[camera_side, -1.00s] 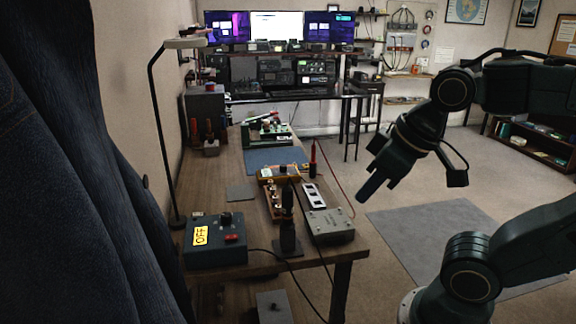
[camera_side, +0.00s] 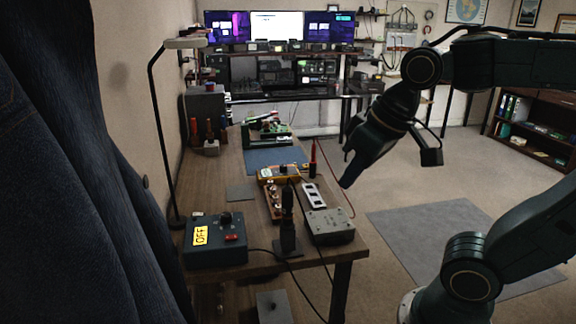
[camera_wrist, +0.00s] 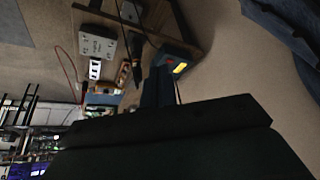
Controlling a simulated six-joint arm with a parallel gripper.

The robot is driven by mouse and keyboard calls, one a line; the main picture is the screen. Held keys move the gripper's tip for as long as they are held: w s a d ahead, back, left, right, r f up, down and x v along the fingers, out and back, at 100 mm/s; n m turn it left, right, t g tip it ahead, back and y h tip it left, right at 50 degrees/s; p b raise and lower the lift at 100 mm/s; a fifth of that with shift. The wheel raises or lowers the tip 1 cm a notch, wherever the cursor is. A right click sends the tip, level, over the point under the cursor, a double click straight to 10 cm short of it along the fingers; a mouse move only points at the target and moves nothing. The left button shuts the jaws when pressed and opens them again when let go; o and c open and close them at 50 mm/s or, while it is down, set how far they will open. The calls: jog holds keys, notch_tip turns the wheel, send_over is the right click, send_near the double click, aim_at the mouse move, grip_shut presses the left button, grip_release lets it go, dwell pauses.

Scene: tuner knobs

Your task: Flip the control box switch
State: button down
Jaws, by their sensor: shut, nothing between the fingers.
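The control box (camera_side: 214,243) is a dark blue-grey box at the near left of the wooden table in the side view. It has a yellow label reading OFF (camera_side: 201,236), a red switch (camera_side: 232,237) on its top and a black knob (camera_side: 226,218). The control box also shows in the wrist view (camera_wrist: 175,60), with its yellow label lit. My gripper (camera_side: 346,184) is shut and empty, in the air by the table's right edge, well away from the box. In the wrist view my gripper (camera_wrist: 157,88) points toward the box.
A grey metal box (camera_side: 330,226), a black stand (camera_side: 287,235) with a cable and an orange-brown board (camera_side: 272,200) stand right of the control box. A tall lamp (camera_side: 160,120) rises behind it. Bare wood lies behind the control box.

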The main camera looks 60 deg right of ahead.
jog(key=w+r+m+g, duration=0.1)
jog(key=w+r+m, duration=0.1)
jog(key=w, duration=0.7)
jog(key=m+g, duration=0.4)
jog(key=m, duration=0.2)
send_over(228, 237)
notch_tip(228, 237, down, 14)
jog(key=shift+r, duration=0.2)
notch_tip(228, 237, down, 14)
dwell(0.4)
jog(key=shift+f, duration=0.45)
